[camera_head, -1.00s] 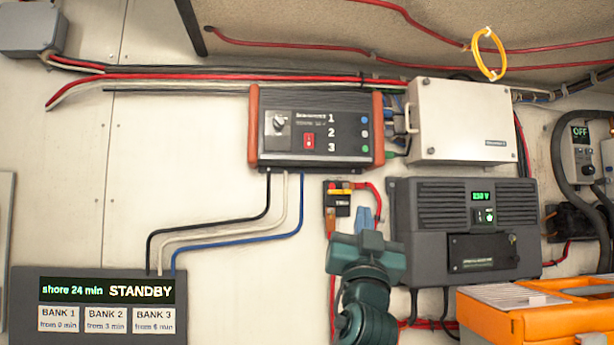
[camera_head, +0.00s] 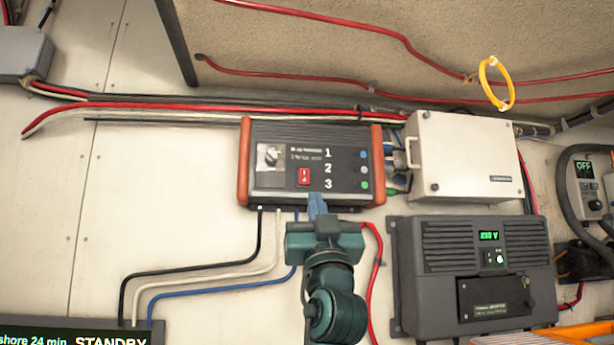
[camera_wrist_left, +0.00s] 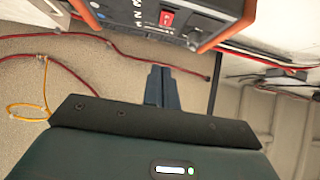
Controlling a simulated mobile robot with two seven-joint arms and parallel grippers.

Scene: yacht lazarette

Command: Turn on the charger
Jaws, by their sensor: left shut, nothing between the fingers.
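The charger (camera_head: 310,140) is a dark box with orange side caps on the wall. Its front has a rotary knob (camera_head: 271,155), a red rocker switch (camera_head: 304,177), the numbers 1, 2, 3 and several coloured lights. My left gripper (camera_head: 316,200) is shut and empty, its blue fingertips at the charger's lower edge, below and a little right of the red switch. In the left wrist view the shut fingers (camera_wrist_left: 159,86) appear apart from the charger (camera_wrist_left: 185,18), whose red switch (camera_wrist_left: 166,19) also shows there. My right gripper is not in view.
A dark unit (camera_head: 470,270) reading 230 V is on the wall at lower right, below a white box (camera_head: 465,155). A display (camera_head: 80,335) reading STANDBY is partly cut off at lower left. Black, white and blue cables (camera_head: 210,285) run below the charger.

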